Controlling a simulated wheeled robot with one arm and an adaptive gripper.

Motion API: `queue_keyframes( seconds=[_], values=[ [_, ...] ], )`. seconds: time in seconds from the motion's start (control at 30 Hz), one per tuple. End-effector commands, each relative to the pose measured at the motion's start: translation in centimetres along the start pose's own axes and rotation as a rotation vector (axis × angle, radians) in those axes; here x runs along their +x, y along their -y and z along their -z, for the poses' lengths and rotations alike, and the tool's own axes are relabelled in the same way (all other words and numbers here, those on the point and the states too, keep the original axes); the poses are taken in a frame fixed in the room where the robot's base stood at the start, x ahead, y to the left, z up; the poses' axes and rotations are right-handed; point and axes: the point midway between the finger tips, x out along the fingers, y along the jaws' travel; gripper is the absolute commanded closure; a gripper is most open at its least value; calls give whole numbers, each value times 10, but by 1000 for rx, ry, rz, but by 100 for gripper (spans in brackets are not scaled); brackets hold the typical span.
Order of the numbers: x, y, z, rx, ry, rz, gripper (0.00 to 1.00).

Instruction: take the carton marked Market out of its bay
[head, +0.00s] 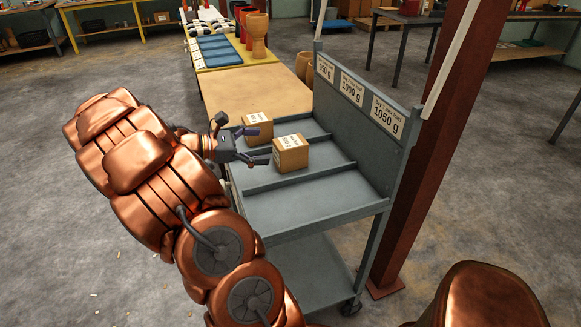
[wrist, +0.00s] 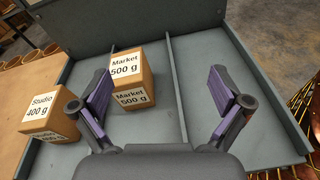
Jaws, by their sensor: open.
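The carton marked Market 500 g (wrist: 148,72) stands upright in the middle bay of a grey cart. In the head view this brown carton (head: 294,157) is the nearer of two. My gripper (head: 262,147) is open and empty, at the carton's left side in the head view. In the wrist view my gripper (wrist: 157,75) has its fingers spread wide. The carton lies ahead, nearer the left finger, which overlaps its lower left edge in the picture; I cannot tell if they touch. The right finger is clear of it, beyond a divider.
A Studio 400 g carton (wrist: 62,125) stands left of Market, also in the head view (head: 258,122). Low dividers (head: 300,178) separate the bays. The back panel (head: 340,110) bears load labels. The near bay is empty. A rust-red post (head: 430,150) stands right of the cart.

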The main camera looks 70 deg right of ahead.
Motion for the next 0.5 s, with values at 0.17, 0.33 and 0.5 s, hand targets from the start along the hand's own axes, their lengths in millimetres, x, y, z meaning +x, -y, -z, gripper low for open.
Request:
queue_keyframes(
  seconds=[0.17,0.33,0.5],
  values=[
    [29,-30,49,-104,108,-38,0],
    [43,-48,71,-170,171,-61,0],
    [50,-55,76,-192,193,-70,0]
  ],
)
